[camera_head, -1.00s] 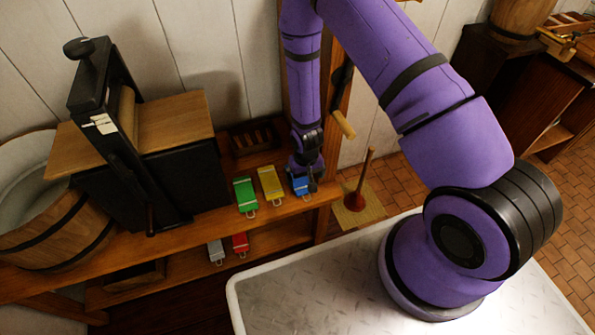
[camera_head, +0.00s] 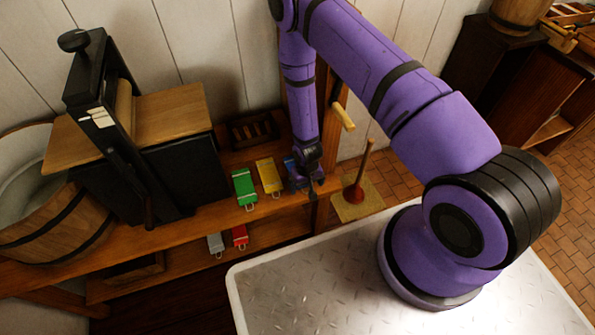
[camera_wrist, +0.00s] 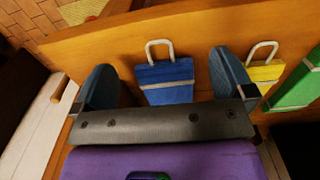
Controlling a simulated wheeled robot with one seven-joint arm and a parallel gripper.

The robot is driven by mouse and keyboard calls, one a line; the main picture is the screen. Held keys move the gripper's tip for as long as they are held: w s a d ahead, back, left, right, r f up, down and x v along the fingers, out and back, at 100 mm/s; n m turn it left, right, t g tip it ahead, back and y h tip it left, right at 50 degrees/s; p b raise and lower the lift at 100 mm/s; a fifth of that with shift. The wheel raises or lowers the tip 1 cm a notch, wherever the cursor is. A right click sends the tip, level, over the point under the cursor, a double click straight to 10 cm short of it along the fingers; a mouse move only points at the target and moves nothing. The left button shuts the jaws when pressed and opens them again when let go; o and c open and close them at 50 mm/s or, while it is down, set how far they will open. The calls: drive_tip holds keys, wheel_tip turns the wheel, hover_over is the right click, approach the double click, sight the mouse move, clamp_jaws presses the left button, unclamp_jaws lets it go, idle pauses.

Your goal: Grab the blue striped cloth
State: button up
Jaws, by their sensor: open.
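The blue striped cloth (camera_wrist: 166,82) lies on the wooden shelf, with a pale loop at its end and a light stripe across it. It is mostly hidden behind my gripper in the head view, where a bit of blue (camera_head: 289,165) shows. My gripper (camera_wrist: 165,85) is open, with one finger on each side of the cloth in the wrist view. The fingers look apart from the cloth; the gripper body hides its lower part. In the head view my gripper (camera_head: 306,186) is at the shelf's front edge.
A yellow cloth (camera_head: 268,177) and a green cloth (camera_head: 244,188) lie left of the blue one on the shelf (camera_head: 190,222). Grey (camera_head: 215,243) and red (camera_head: 239,236) cloths lie on the lower shelf. A plunger (camera_head: 357,190) stands to the right. A black press (camera_head: 110,130) stands left.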

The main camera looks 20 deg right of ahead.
drive_tip(key=shift+f, duration=0.85)
drive_tip(key=c, duration=1)
drive_tip(key=shift+r, duration=0.1)
drive_tip(key=shift+c, duration=0.2)
